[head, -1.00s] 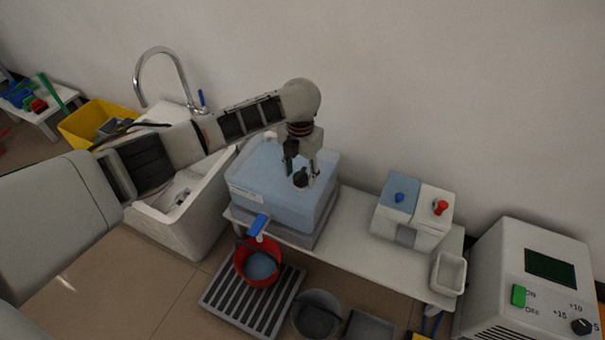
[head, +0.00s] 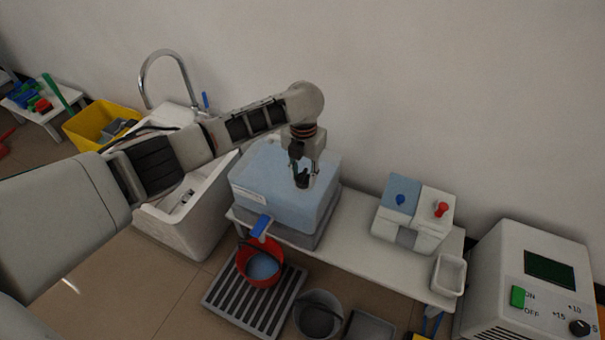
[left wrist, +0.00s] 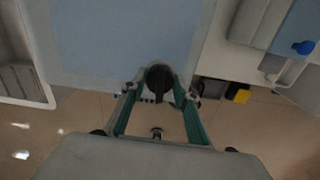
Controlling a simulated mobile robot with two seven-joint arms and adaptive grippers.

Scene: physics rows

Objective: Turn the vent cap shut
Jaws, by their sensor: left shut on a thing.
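The black vent cap (head: 301,180) sits on top of the light-blue container (head: 262,186), near its right side. My left gripper (head: 304,183) points down over the container and is shut on the cap. In the left wrist view the cap (left wrist: 158,79) lies between the two fingertips (left wrist: 160,92), with the blue container top (left wrist: 120,45) behind it. The fingers hide part of the cap in the head view. My right gripper is not in view.
The container stands on a white bench (head: 365,262) with a blue tap (head: 260,227) over a red bucket (head: 254,283). A dispenser box (head: 412,232) with blue and red knobs stands to the right. A sink (head: 172,230) is at the left.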

